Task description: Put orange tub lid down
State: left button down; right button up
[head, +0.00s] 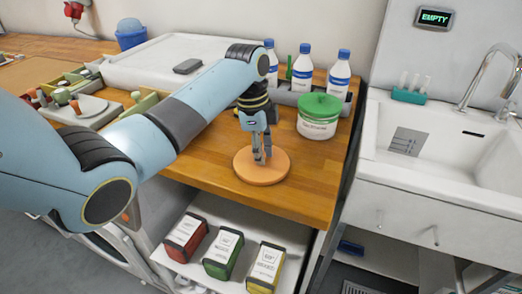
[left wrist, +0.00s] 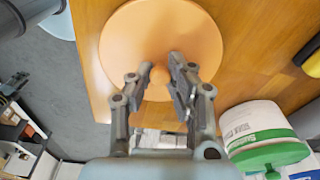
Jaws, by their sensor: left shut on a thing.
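The orange tub lid (head: 274,173) is a flat round disc at the front of the wooden counter, knob side up. In the left wrist view the lid (left wrist: 128,40) fills the upper middle, with its small knob between my fingers. My left gripper (head: 261,157) points down and is shut on that knob; the fingers also show in the left wrist view (left wrist: 162,76). The lid looks level and lies at or just above the counter top; I cannot tell whether it touches. My right gripper is not in view.
A white tub with a green lid (head: 318,125) stands behind the lid, with several blue-labelled bottles (head: 338,82) beyond. The wooden counter (head: 215,165) is bare left of the lid. Its front edge is close. Boxes (head: 223,254) sit on a lower shelf; a sink (head: 460,150) is right.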

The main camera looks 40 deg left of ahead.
pick_arm(q)
jog(key=c, duration=1.2)
grip_release()
jog(key=shift+f, duration=0.1)
jog(key=shift+c, duration=0.2)
notch_tip(320, 180, up, 12)
jog(key=a, duration=0.1)
jog(key=shift+s+a, duration=0.15)
jog(key=shift+s, duration=0.15)
